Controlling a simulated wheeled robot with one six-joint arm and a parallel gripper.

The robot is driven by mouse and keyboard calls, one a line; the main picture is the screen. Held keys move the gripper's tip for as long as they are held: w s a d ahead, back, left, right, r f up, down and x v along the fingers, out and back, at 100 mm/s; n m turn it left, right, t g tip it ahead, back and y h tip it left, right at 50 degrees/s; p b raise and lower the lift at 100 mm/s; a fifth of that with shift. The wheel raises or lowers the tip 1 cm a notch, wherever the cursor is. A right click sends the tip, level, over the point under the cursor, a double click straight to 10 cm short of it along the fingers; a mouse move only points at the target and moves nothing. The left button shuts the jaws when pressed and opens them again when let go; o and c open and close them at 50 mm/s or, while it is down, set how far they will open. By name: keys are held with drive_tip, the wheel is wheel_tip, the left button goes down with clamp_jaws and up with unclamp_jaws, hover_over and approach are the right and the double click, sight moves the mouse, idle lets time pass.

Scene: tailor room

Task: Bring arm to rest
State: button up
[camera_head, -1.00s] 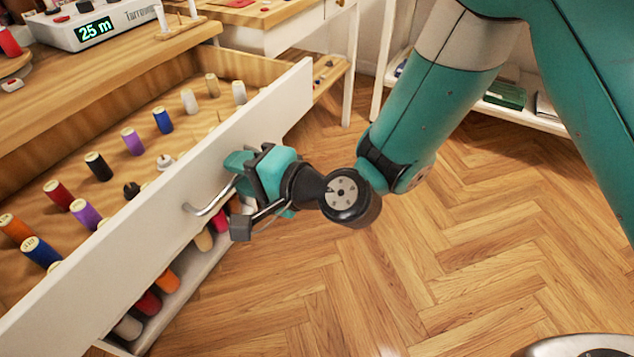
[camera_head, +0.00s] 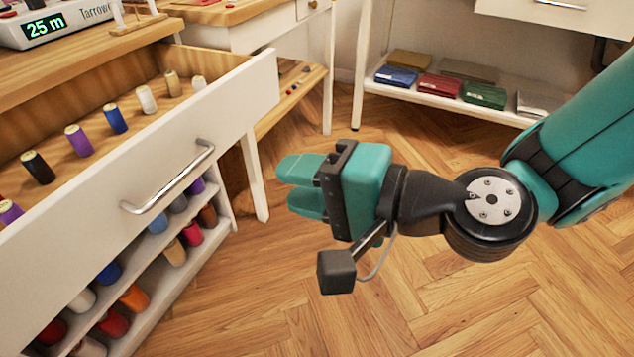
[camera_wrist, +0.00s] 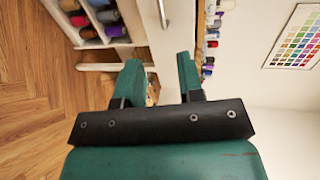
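My gripper (camera_head: 296,187) is in the middle of the head view, in the air over the wooden floor. Its teal fingers point left, toward the open drawer, and stand clear of the drawer's metal handle (camera_head: 168,178). In the wrist view the two fingers (camera_wrist: 160,78) are apart with nothing between them. My arm reaches in from the right side of the head view.
The open drawer (camera_head: 255,88) at left holds several thread spools. Shelves (camera_head: 215,240) below it hold more spools. A white shelf (camera_head: 440,106) at the back carries folded cloths. The floor (camera_head: 440,320) at front right is clear.

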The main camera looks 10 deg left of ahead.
idle(0.4)
drive_tip(key=s+d+r+n+g+h+p, duration=0.15)
drive_tip(key=d+n+h, duration=0.4)
drive_tip(key=d, duration=0.65)
drive_tip(key=s+d+r+n+g+h, duration=0.2)
drive_tip(key=s+d+n+h, duration=0.3)
drive_tip(key=d, duration=0.7)
wheel_tip(320, 180, up, 32)
drive_tip(key=w+m+p, duration=0.1)
drive_tip(key=w+p, duration=0.1)
drive_tip(key=p, duration=3)
drive_tip(key=shift+a+f, duration=0.25)
drive_tip(key=shift+a, duration=0.1)
drive_tip(key=shift+h, duration=0.25)
